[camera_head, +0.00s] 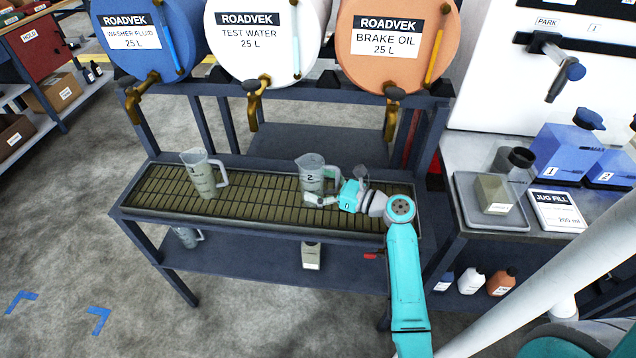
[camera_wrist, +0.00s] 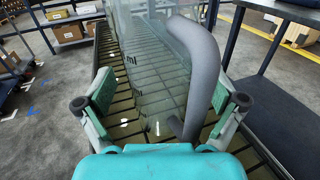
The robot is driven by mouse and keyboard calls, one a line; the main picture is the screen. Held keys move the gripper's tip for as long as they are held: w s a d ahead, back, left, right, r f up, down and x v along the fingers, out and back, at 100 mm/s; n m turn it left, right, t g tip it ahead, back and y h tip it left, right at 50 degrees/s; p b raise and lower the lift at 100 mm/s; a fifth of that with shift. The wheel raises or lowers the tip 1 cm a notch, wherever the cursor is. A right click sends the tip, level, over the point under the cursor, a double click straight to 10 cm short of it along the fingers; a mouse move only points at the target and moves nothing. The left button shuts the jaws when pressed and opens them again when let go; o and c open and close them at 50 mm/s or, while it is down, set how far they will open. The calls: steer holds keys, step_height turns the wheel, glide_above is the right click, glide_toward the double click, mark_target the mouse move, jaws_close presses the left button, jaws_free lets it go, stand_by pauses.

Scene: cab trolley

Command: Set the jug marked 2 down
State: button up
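The clear jug marked 2 (camera_head: 311,176) stands upright on the slatted drip grating (camera_head: 258,193), below the test water and brake oil drums. My gripper (camera_head: 335,195) is low at its right side. In the wrist view the jug's grey handle (camera_wrist: 207,75) is between my spread fingers (camera_wrist: 165,100), closer to the right finger. The fingers are apart, with a clear gap to the handle on the left side. The jug's clear wall (camera_wrist: 150,70) fills the upper middle there; the grating shows through it. Its base is partly hidden by my gripper in the head view.
Jug 3 (camera_head: 202,178) stands on the grating to the left. Brass taps (camera_head: 255,105) hang above from the blue, white and orange drums. A grey tray (camera_head: 505,218) and blue containers (camera_head: 568,150) are on the right bench. The grating between the jugs is clear.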

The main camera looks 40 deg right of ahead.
steer(key=shift+r, duration=0.2)
steer(key=v, duration=0.7)
steer(key=shift+s+d, duration=0.1)
steer(key=shift+s, duration=0.15)
stand_by(0.4)
